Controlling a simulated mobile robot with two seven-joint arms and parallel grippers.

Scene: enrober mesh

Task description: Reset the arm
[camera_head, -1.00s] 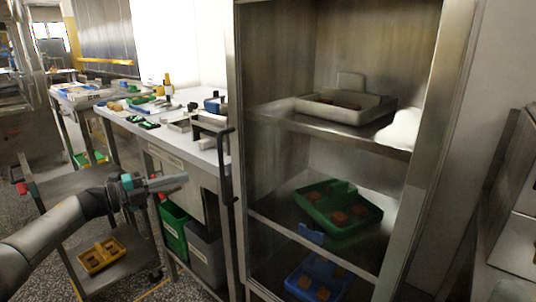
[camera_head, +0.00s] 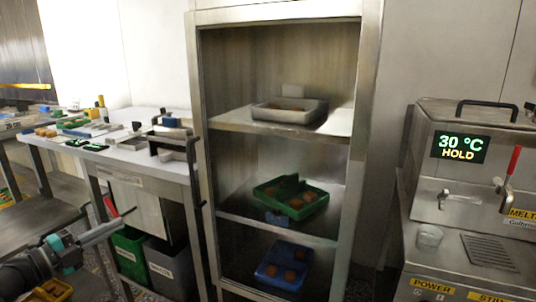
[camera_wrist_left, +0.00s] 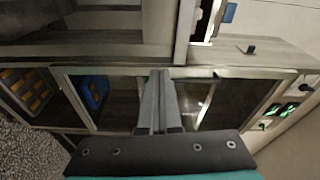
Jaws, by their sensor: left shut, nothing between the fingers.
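My left gripper (camera_head: 118,226) is at the lower left of the head view, at the end of my grey arm with a teal band. It is in front of the white-topped table, near the green and grey bins under it. Its fingers are together and hold nothing. In the left wrist view the two fingers (camera_wrist_left: 160,100) lie side by side at the middle, closed. My right gripper is not in view.
An open steel cabinet (camera_head: 194,130) holds a grey tray (camera_head: 290,118), a green tray (camera_head: 318,205) and a blue tray (camera_head: 282,286). A machine (camera_head: 460,240) reading 30 °C HOLD stands right. The table (camera_head: 150,165) carries several small items. A yellow tray (camera_head: 60,290) is lower left.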

